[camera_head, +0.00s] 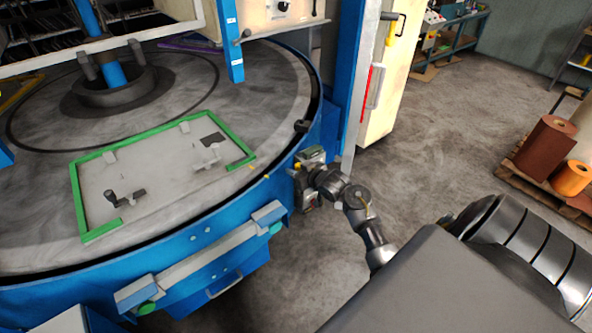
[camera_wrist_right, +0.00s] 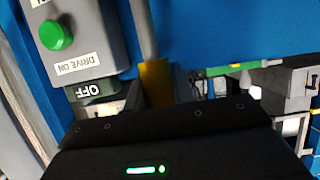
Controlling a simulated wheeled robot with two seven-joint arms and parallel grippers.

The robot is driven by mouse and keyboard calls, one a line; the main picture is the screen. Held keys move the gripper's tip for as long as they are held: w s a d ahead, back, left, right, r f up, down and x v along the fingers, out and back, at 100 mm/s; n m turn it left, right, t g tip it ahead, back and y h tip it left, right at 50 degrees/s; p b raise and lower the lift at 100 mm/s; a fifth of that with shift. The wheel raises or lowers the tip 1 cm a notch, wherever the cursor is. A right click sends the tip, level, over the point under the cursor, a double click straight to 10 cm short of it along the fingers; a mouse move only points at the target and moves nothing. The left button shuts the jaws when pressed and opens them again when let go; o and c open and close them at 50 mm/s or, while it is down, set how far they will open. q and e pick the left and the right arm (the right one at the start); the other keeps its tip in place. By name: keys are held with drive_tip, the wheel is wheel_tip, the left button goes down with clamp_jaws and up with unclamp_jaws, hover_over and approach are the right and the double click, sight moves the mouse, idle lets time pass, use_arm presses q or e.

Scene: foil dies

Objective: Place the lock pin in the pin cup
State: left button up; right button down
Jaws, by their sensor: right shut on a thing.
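My right gripper (camera_head: 300,174) is at the blue side of the round table, just right of the green-framed plate. In the right wrist view it is shut on what looks like the lock pin (camera_wrist_right: 147,35), a grey rod with a yellow lower part (camera_wrist_right: 157,84) between the fingers. The rod's far end runs out of the top of that view, so its tip is hidden. I cannot make out the pin cup for certain in either view. My left gripper is not in view.
A grey control box with a green button (camera_wrist_right: 56,35), labelled DRIVE ON, is close left of the rod. The round table (camera_head: 290,85) carries a green-framed plate (camera_head: 78,205). A blue post (camera_head: 347,75) stands behind my gripper. Open floor (camera_head: 440,130) lies right.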

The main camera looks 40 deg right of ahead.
drive_tip(key=shift+f, duration=0.1)
drive_tip(key=c, duration=1.2)
unclamp_jaws()
drive_tip(key=shift+o, duration=0.2)
drive_tip(key=v, duration=1.2)
drive_tip(key=shift+b, duration=0.45)
